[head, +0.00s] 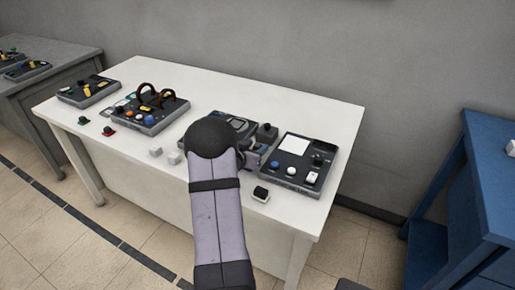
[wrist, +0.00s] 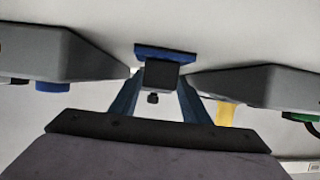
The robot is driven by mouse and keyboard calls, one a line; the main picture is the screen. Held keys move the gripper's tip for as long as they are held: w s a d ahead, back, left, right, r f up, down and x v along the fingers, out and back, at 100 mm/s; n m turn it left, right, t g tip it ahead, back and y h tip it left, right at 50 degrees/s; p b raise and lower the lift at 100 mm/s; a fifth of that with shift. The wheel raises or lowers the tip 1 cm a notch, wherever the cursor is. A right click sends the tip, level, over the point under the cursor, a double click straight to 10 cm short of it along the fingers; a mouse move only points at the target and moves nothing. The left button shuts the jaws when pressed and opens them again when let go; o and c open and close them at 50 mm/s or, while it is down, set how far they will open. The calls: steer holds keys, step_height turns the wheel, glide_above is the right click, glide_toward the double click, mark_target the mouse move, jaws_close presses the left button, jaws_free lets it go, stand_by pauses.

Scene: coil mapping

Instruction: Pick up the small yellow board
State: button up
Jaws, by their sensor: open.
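A small yellow piece (wrist: 226,114) shows in the wrist view, just right of my gripper's right finger and partly cut off by the grey unit. I cannot tell whether it is the small yellow board. My gripper (wrist: 158,84) is open, its two blue fingers spread. A dark block (wrist: 160,74) with a blue plate shows between the fingers; I cannot tell if they touch it.
A white table (head: 325,105) carries several dark control panels, including one with a white square (head: 296,144). A dark box (head: 267,132) and small white blocks (head: 155,152) lie among them. A blue bench (head: 490,150) stands at right. In the wrist view, grey units (wrist: 60,55) flank the fingers.

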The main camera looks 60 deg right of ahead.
jaws_close()
steer(key=shift+r, duration=0.1)
